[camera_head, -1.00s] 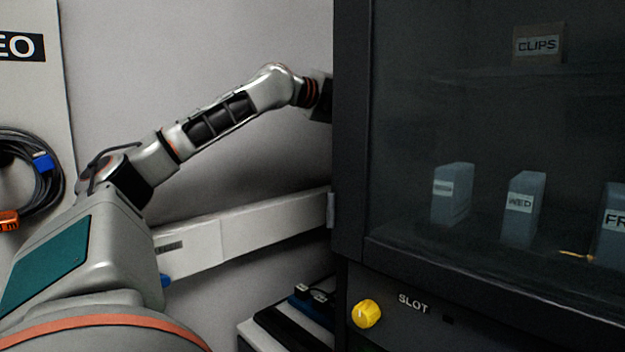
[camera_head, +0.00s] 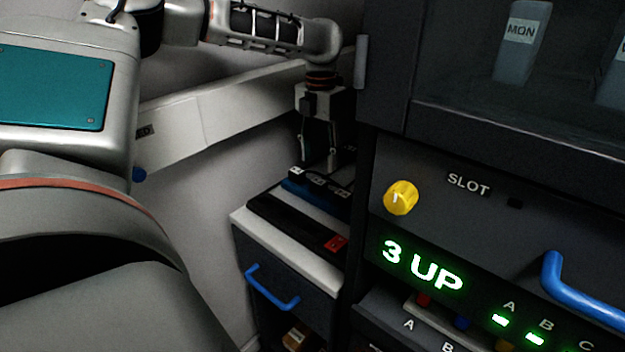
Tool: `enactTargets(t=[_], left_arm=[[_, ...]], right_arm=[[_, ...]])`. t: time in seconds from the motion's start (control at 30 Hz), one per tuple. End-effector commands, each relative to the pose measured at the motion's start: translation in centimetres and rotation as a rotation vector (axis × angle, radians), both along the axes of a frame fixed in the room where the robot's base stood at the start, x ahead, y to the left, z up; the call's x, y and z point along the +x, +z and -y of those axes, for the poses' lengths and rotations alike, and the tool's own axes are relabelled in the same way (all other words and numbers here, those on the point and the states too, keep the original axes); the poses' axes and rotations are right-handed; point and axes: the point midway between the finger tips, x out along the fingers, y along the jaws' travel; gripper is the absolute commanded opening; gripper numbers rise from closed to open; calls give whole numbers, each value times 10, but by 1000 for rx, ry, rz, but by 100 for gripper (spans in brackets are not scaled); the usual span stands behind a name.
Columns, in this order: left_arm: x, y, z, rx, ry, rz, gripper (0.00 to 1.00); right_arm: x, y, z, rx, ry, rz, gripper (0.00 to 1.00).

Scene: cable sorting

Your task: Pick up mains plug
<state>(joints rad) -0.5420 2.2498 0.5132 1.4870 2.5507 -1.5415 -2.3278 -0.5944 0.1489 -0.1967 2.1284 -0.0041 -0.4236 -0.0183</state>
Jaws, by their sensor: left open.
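My left gripper (camera_head: 327,155) points straight down over the back of a small white-topped cabinet, its two dark fingers apart. Just below and around the fingers, a blue strip (camera_head: 302,190) bears a few small dark blocks with white labels, perhaps plugs. One labelled block (camera_head: 296,174) lies at the left end, left of the fingers. I cannot tell which of these is the mains plug, nor whether the fingers touch one. The far side of the strip is dark and partly hidden by the gripper. My right gripper is not in view.
A black power strip (camera_head: 290,222) with a red switch (camera_head: 335,243) lies in front of the blue strip on the white top (camera_head: 262,232). A dark cabinet with a yellow knob (camera_head: 401,198) and a blue handle (camera_head: 580,300) stands close on the right. A white wall trunking (camera_head: 215,115) runs behind.

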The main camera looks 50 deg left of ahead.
Motion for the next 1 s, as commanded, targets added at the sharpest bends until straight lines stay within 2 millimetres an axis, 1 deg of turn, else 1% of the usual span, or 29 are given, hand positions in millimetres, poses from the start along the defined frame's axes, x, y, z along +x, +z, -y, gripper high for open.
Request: enactTargets(t=[0.03, 0.23, 0.4, 0.5, 0.6, 0.8, 0.87, 0.9, 0.97, 1.0], left_arm=[[-1, -7, 0, 0, 1, -3, 49], [-2, -26, 1, 0, 2, -1, 49], [-4, -52, 2, -1, 3, -1, 49], [-4, -62, 2, 0, 3, 1, 49], [-4, -66, 2, -1, 3, 2, 49], [-4, -65, 2, -1, 3, 3, 49], [-4, -65, 2, -1, 3, 3, 33], [-4, -65, 2, -1, 3, 3, 23], [-4, -65, 2, -1, 4, 3, 7], [-4, -65, 2, -1, 4, 3, 6]], right_arm=[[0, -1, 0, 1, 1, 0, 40], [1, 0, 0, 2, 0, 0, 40], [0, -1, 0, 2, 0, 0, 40], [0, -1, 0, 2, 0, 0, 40], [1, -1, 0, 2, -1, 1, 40], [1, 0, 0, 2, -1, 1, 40], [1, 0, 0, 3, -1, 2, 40], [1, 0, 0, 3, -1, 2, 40], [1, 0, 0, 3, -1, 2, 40], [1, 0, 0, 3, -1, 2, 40]])
